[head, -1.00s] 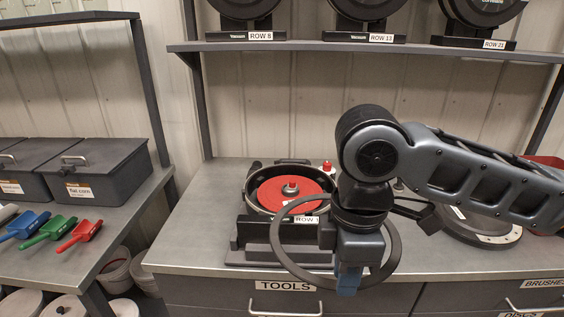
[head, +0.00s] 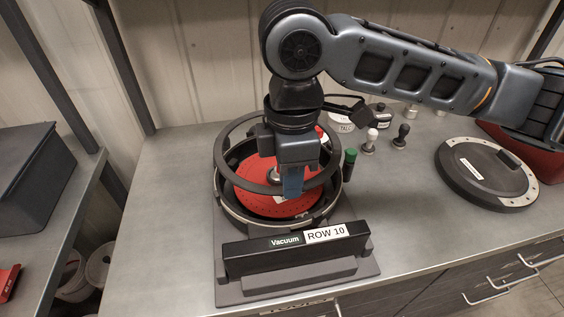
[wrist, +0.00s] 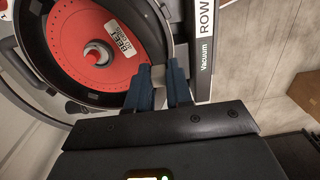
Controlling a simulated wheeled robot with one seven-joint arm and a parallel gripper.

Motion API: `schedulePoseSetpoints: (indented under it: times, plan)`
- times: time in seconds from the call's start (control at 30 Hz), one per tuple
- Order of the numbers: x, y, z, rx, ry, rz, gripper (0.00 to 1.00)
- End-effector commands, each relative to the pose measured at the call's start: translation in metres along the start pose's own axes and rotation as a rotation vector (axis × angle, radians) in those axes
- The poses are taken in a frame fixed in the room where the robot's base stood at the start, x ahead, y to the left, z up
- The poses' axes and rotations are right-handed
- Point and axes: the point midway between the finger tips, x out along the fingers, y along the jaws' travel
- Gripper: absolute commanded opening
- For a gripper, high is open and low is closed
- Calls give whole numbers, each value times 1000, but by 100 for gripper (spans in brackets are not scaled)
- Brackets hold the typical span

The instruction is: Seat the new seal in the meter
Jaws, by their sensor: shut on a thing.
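The seal, a thin dark grey ring (head: 227,135), is held by my gripper (head: 293,190) above the meter in the head view. The meter's round black housing (head: 236,216) lies open, with a red perforated disc (head: 250,192) and a central hub inside. The ring overlaps the housing in the picture, shifted toward the back; a gap below it cannot be judged. The wrist view shows my blue fingers (wrist: 158,90) at the housing's edge, the red disc (wrist: 75,45) with a BEET label, and its hub (wrist: 98,53). My gripper and wrist hide part of the disc.
The meter stands on a grey base with a black Vacuum ROW 10 plate (head: 298,248). A green-capped bottle (head: 349,164) stands close right of the housing, with small stoppers (head: 401,136) behind. A round black cover (head: 487,172) lies right. Bench front left is clear.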

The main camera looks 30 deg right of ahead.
Motion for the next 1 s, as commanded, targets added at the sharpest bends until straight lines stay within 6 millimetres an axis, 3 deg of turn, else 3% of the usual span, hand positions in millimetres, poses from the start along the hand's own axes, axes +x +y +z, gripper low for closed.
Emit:
schedulePoseSetpoints:
  times: [0.7, 1.0]
  plan:
    - [52, 1, 0, 1, 0, -1, 0]
    - [57, 1, 0, 1, 0, 0, 0]
